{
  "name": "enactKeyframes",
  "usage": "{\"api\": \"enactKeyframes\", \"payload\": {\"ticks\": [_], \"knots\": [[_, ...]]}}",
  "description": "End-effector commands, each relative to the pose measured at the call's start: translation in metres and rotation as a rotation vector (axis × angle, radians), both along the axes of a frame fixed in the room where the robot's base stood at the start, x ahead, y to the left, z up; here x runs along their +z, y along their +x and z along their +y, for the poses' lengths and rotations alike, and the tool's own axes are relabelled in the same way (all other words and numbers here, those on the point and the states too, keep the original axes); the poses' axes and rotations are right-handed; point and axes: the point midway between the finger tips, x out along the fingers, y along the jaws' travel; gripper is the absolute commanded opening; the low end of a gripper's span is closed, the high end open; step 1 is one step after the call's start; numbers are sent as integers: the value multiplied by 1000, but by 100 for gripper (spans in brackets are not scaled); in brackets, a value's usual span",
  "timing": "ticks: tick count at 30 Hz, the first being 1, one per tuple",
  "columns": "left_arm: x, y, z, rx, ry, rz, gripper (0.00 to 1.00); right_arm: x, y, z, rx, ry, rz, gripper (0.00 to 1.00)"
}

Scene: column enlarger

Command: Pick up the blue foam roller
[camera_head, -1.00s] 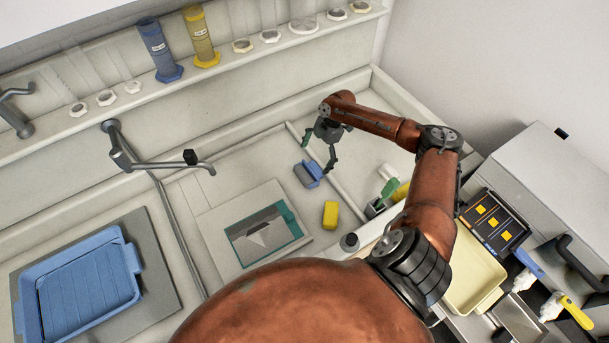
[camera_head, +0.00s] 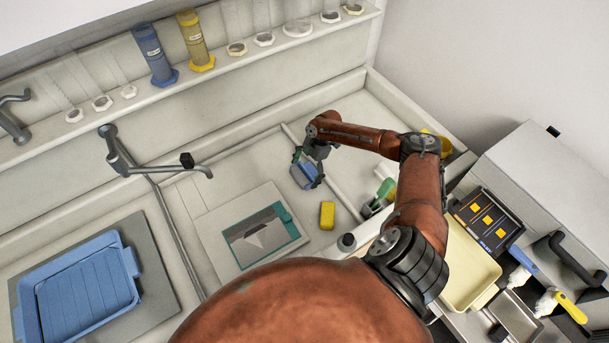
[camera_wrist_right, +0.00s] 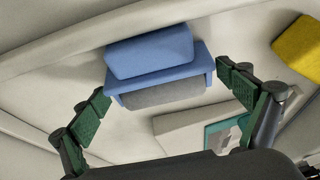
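The blue foam roller (camera_head: 304,179), blue with a grey part, lies in the sink basin behind a yellow block. My right gripper (camera_head: 309,167) is over it, partly covering it. In the right wrist view the roller (camera_wrist_right: 150,56) lies ahead, between the two green-padded fingers. My left gripper is not in view.
The yellow block (camera_head: 327,215) and a grey panel with a teal-edged picture (camera_head: 287,217) lie near the roller. A low divider (camera_head: 343,198) runs to its right. A faucet (camera_head: 150,165) and blue tray (camera_head: 84,290) are to the left.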

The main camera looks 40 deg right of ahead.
Motion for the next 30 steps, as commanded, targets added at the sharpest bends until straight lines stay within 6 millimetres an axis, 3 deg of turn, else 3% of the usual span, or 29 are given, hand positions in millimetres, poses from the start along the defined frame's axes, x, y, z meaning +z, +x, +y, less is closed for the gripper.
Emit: {"api": "enactKeyframes", "payload": {"ticks": [15,23,30], "knots": [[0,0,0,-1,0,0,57,0,0,0,0,0,0,56],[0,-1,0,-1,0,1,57,2,0,0,0,0,0,55],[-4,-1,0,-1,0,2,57,23,1,-1,1,0,-3,55]]}}
